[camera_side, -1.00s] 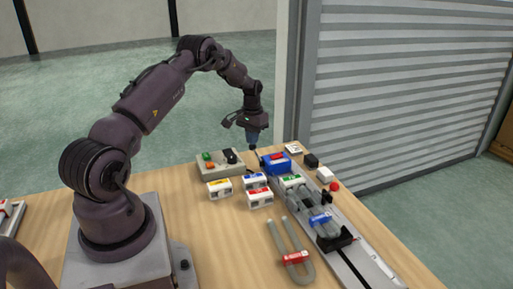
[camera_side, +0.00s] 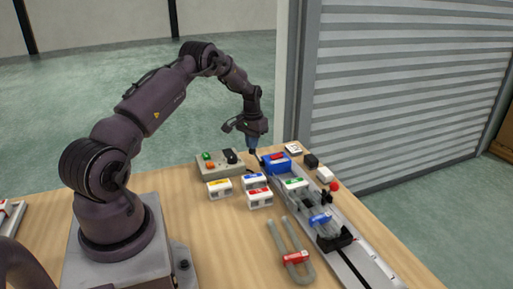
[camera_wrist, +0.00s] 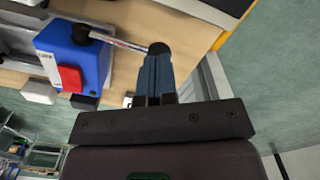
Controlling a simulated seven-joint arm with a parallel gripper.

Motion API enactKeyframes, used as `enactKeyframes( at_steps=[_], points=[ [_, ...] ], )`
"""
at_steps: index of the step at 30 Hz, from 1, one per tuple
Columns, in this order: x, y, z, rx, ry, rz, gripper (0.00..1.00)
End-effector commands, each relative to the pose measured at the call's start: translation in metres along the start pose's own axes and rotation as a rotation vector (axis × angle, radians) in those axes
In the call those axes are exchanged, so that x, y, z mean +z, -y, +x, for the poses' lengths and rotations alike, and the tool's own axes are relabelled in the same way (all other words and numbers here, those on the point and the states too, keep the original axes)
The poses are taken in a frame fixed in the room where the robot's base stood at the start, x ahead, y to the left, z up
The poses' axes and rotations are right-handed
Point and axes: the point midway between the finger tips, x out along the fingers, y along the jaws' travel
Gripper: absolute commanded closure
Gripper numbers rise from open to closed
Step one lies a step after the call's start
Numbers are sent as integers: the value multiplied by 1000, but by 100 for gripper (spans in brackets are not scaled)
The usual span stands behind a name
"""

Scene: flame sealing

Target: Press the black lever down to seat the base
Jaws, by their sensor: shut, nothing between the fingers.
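The black lever is a thin rod with a black knob (camera_wrist: 160,48), joined to a black pivot (camera_wrist: 80,33) on a blue block (camera_wrist: 75,52) with a red button (camera_wrist: 69,78). In the side view the blue block (camera_side: 270,168) sits at the far end of a grey rail (camera_side: 335,262). My gripper (camera_wrist: 157,62) is shut and empty, its blue fingers at the lever's knob. I cannot tell whether they touch it. In the side view my gripper (camera_side: 253,149) points down just left of the block. Which part is the base is unclear.
Clear glassware with a blue band (camera_side: 320,219) lies on the rail in a black holder (camera_side: 335,243). A control box (camera_side: 220,167) and several white boxes with coloured marks (camera_side: 219,189) stand left. A U-shaped tube (camera_side: 294,256) lies in front. A roller shutter stands right.

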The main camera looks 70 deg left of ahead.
Motion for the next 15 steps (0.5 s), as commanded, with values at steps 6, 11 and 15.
enactKeyframes(
  at_steps=[6,11,15],
  points=[
    [0,0,2,1,2,0,100],
    [0,0,2,1,2,1,100],
    [0,-1,-2,0,0,1,100]
  ],
)
